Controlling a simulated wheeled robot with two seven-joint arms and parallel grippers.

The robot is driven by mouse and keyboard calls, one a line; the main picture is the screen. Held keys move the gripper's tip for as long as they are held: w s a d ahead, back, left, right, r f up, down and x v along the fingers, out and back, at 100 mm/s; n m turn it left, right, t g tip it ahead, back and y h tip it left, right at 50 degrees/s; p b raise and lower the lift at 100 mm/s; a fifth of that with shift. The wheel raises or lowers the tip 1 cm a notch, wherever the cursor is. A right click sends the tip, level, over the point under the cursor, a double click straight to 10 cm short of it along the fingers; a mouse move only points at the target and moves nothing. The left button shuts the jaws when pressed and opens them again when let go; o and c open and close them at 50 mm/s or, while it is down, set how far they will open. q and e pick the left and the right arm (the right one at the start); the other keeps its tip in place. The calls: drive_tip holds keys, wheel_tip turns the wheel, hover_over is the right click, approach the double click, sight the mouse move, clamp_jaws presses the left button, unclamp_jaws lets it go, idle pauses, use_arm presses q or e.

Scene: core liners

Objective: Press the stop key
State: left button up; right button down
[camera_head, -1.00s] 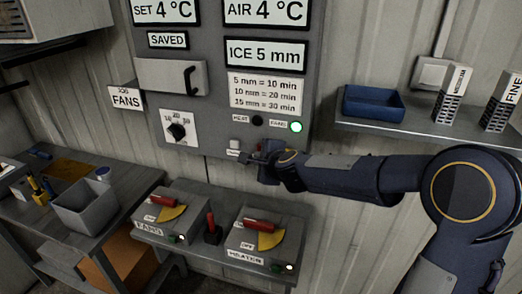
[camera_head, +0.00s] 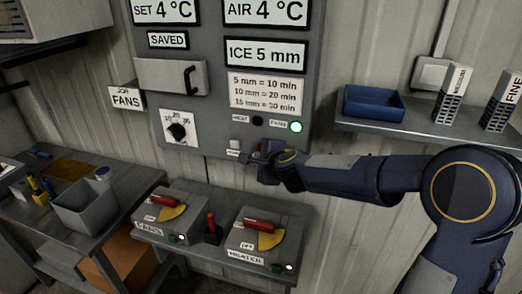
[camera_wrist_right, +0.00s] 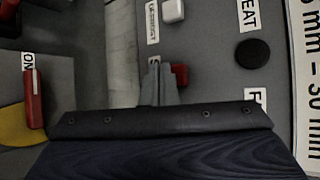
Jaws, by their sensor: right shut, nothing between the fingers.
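A small red key (camera_wrist_right: 180,75) shows in the right wrist view, with a small white label (camera_wrist_right: 154,62) beside it that my fingers partly cover. I cannot read the label. My right gripper (camera_head: 249,158) is shut and empty at the lower edge of the grey control panel (camera_head: 215,130). In the right wrist view its fingertips (camera_wrist_right: 160,80) lie right beside the red key; I cannot tell whether they touch it. In the head view my gripper hides the red key. A white key (camera_head: 235,144) sits to its left, also seen in the wrist view (camera_wrist_right: 173,11). My left gripper is not in view.
The green FANS lamp (camera_head: 296,127) is lit and the HEAT lamp (camera_head: 257,121) is dark. Below stand two switch boxes with red handles, FANS (camera_head: 185,200) and HEATER (camera_head: 290,240). A shelf (camera_head: 430,130) with a blue tray (camera_head: 372,104) is at right.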

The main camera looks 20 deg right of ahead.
drive_tip(key=shift+w, duration=0.1)
drive_tip(key=shift+w+d, duration=0.25)
drive_tip(key=shift+w+d, duration=0.35)
drive_tip(key=shift+w, duration=0.1)
idle(1.0)
drive_tip(key=shift+a, duration=0.1)
drive_tip(key=shift+s+a, duration=0.5)
drive_tip(key=shift+s, duration=0.3)
drive_tip(key=s+a, duration=0.2)
drive_tip(key=s, duration=0.2)
drive_tip(key=shift+s+a, duration=0.1)
drive_tip(key=shift+a, duration=0.3)
idle(0.5)
